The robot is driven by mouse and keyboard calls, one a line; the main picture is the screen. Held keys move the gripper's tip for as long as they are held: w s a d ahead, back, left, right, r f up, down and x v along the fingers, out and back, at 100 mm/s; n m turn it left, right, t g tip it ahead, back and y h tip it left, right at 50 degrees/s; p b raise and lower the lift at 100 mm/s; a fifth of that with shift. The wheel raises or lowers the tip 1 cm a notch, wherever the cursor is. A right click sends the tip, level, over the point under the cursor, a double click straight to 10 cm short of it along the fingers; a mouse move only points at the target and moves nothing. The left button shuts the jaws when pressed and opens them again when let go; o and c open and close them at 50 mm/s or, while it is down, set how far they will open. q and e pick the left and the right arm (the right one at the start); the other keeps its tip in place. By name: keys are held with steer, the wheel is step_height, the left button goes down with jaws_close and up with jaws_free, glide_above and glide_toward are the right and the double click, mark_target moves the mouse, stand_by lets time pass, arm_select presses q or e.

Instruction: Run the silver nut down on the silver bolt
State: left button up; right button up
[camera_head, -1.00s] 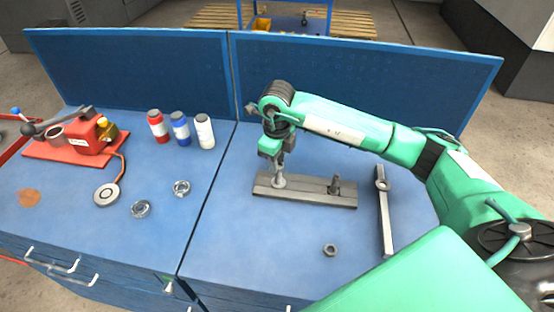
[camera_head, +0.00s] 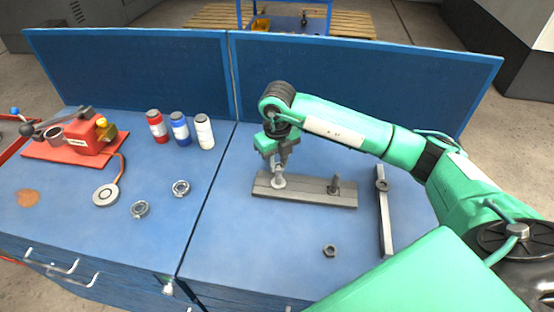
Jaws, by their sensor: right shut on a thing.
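A grey base plate (camera_head: 305,197) lies on the right half of the blue bench. A darker bolt (camera_head: 335,185) stands upright near its right end. My right gripper (camera_head: 279,170) points down over the plate's left end. It is shut on the silver nut (camera_head: 279,181), at the silver bolt there. The fingers hide most of the bolt, and I cannot tell how far down the nut sits. A loose dark nut (camera_head: 330,250) lies on the bench in front of the plate. My left gripper is not in view.
A grey wrench-like bar (camera_head: 384,220) lies right of the plate. A red press-like tool (camera_head: 75,145), red, blue and white bottles (camera_head: 204,131) and two metal rings (camera_head: 181,188) stand on the left half. Blue panels (camera_head: 350,85) close off the back.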

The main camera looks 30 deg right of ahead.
steer(key=m, duration=0.4)
steer(key=shift+s+m+p, duration=0.1)
steer(key=shift+m+p, duration=0.2)
steer(key=shift+p, duration=0.05)
steer(key=m+p, duration=0.1)
steer(key=m, duration=0.3)
steer(key=shift+d, duration=0.1)
steer(key=m+p, duration=0.1)
steer(key=m, duration=0.4)
steer(key=shift+s+r, duration=0.1)
steer(key=m+p, duration=0.1)
steer(key=m, duration=0.2)
steer(key=shift+d+p, duration=0.1)
steer(key=shift+p, duration=0.25)
steer(key=shift+m, duration=1)
steer(key=o, duration=0.8)
